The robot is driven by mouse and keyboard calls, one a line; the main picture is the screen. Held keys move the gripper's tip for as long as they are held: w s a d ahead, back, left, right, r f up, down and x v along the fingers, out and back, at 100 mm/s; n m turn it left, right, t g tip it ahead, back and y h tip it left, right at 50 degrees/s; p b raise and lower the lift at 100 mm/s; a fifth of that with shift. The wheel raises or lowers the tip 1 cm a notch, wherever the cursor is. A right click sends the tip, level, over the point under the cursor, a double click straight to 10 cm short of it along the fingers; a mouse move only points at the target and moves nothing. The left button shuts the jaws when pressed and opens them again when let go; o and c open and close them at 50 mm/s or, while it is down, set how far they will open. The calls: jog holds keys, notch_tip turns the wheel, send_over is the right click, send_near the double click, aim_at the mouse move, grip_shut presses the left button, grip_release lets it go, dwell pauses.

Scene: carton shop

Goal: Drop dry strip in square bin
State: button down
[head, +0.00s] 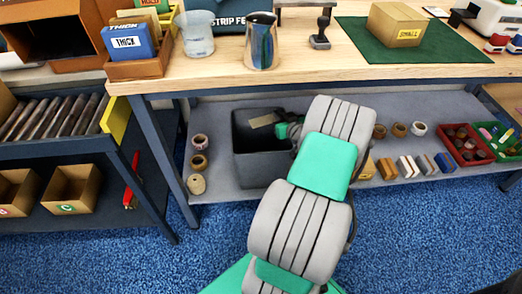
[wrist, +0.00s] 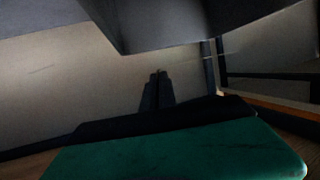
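The square bin (head: 240,165) is a dark grey, open-topped box on the lower shelf under the bench. A small flat tan piece (head: 264,120) shows at its far inner side; I cannot tell if it is the dry strip or a label. My arm reaches down over the bin's right side, and its green wrist part is at the bin's opening, beside the tan piece. My fingertips are hidden in the head view. In the dark wrist view my gripper (wrist: 157,90) has its two dark fingers together, with nothing clearly seen between them.
Rolls (head: 199,163) stand left of the bin on the shelf (head: 230,190). Small blocks (head: 406,166) and a red tray (head: 459,148) lie to the right. The bench edge (head: 330,75) overhangs above. A rack with cartons (head: 70,188) stands left.

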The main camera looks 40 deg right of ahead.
notch_tip(320, 180, down, 3)
jog(key=shift+f+b, duration=0.15)
jog(key=shift+b, duration=0.5)
jog(key=c, duration=2.2)
grip_release()
jog(key=c, duration=1.6)
grip_release()
jog(key=shift+s, duration=0.1)
jog(key=p+v, duration=0.1)
jog(key=v, duration=0.6)
jog(key=shift+s+p, duration=0.3)
jog(key=shift+p, duration=0.05)
jog(key=shift+s+a, duration=0.1)
